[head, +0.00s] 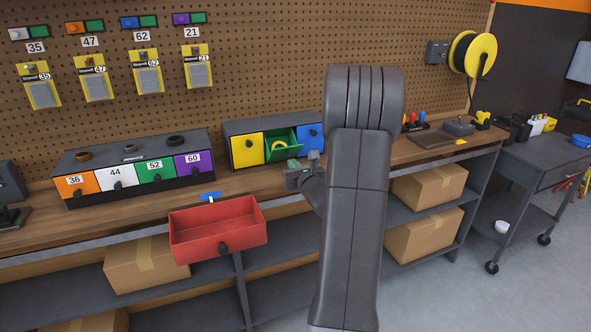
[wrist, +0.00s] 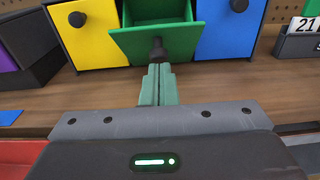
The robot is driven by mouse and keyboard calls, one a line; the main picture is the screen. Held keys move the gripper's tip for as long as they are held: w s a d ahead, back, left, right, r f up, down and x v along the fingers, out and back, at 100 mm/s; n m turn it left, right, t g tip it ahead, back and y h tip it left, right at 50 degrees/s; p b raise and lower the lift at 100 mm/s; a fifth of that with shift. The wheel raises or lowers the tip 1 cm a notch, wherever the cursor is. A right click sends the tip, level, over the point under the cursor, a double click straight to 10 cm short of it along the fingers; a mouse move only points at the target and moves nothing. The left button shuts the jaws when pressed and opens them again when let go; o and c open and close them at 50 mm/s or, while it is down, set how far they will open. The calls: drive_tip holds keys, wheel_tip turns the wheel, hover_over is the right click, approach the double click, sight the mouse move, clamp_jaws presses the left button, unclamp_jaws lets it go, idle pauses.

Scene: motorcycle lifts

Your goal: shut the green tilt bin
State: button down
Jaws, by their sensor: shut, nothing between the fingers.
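The green tilt bin (head: 282,145) sits between the yellow and blue bins in a dark case on the workbench.
The yellow bin (head: 247,151) and blue bin (head: 311,138) are closed. A red drawer (head: 218,230) juts out at the bench's front, left of my arm. A row of numbered bins (head: 135,172) stands further left. Cardboard boxes (head: 428,187) fill the lower shelves.

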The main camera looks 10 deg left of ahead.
sight(287, 150)
drive_tip(key=shift+r, duration=0.1)
drive_tip(key=r+p, duration=0.1)
drive_tip(key=p, duration=0.1)
drive_tip(key=r+g+p, duration=0.1)
drive_tip(key=p, duration=0.1)
drive_tip(key=h+p, duration=0.1)
drive_tip(key=p, duration=0.2)
drive_tip(key=shift+w+a+r+g, duration=0.3)
drive_tip(key=shift+w+r, duration=0.1)
drive_tip(key=w+a+r+g+h+p, duration=0.1)
drive_tip(key=w+r+g+p, duration=0.1)
drive_tip(key=p, duration=0.6)
drive_tip(key=shift+w+a+r+h, duration=0.1)
drive_tip(key=shift+a+r+h, duration=0.1)
drive_tip(key=shift+h, duration=0.1)
drive_tip(key=shift+w+a+r+p, duration=0.75)
drive_tip(key=shift+w, duration=0.25)
drive_tip(key=shift+w+r, duration=0.1)
